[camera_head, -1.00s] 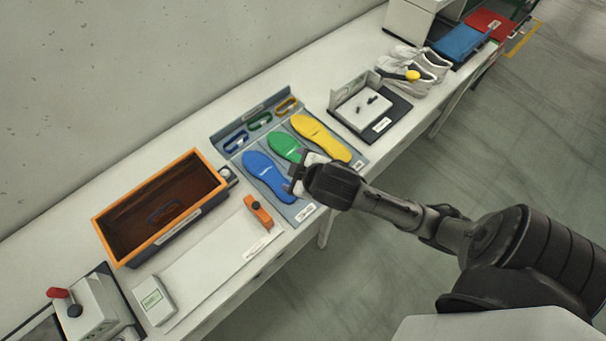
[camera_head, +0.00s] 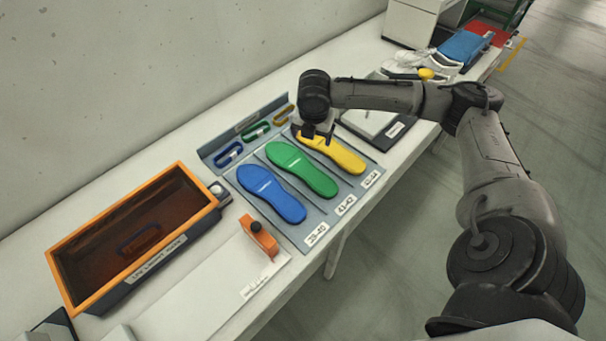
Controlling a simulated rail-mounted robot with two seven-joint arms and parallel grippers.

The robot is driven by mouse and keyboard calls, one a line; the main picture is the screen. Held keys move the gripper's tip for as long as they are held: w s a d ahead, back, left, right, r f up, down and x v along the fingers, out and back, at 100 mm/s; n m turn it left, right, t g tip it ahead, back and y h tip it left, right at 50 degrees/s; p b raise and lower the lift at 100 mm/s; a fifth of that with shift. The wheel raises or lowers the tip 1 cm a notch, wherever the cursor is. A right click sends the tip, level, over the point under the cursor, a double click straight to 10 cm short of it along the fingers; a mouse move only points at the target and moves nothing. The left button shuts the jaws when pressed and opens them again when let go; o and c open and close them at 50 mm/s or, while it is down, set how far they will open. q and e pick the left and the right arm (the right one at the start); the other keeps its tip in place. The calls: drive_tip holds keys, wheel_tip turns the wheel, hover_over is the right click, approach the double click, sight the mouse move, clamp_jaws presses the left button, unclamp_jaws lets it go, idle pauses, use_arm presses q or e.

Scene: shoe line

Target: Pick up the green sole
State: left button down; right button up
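The green sole (camera_head: 303,169) lies flat in a grey-blue tray (camera_head: 327,211), between the blue sole (camera_head: 272,194) and the yellow sole (camera_head: 343,157). The green sole is fully visible and nothing touches it from above. My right gripper (camera_head: 317,133) points down over the far end of the yellow sole, to the upper right of the green sole, and hides part of the yellow one. Its fingers are small and dark, and I cannot tell how far apart they are. No sole shows in it. My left gripper is not in view.
An orange-rimmed box (camera_head: 190,178) stands left of the tray. An orange tool (camera_head: 259,236) lies in front of the blue sole. A dark mat with a white block (camera_head: 368,121) and white shoes (camera_head: 408,61) are to the right, partly behind my arm.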

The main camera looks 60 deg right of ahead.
drive_tip(key=n+y, duration=0.1)
drive_tip(key=n, duration=0.2)
drive_tip(key=n+g+y+b, duration=0.1)
drive_tip(key=n+b, duration=0.1)
drive_tip(key=n, duration=0.8)
hover_over(311, 173)
drive_tip(key=f, duration=0.9)
drive_tip(key=shift+a+f, duration=0.1)
drive_tip(key=shift+a, duration=0.1)
wheel_tip(311, 173, down, 4)
drive_tip(key=shift+d+f+b, duration=0.1)
drive_tip(key=shift+d+b, duration=0.05)
drive_tip(key=shift+b, duration=0.4)
drive_tip(key=shift+s+f, duration=0.1)
drive_tip(key=shift+f, duration=0.45)
drive_tip(key=shift+r, duration=0.1)
drive_tip(key=c, duration=0.8)
drive_tip(key=shift+r, duration=0.1)
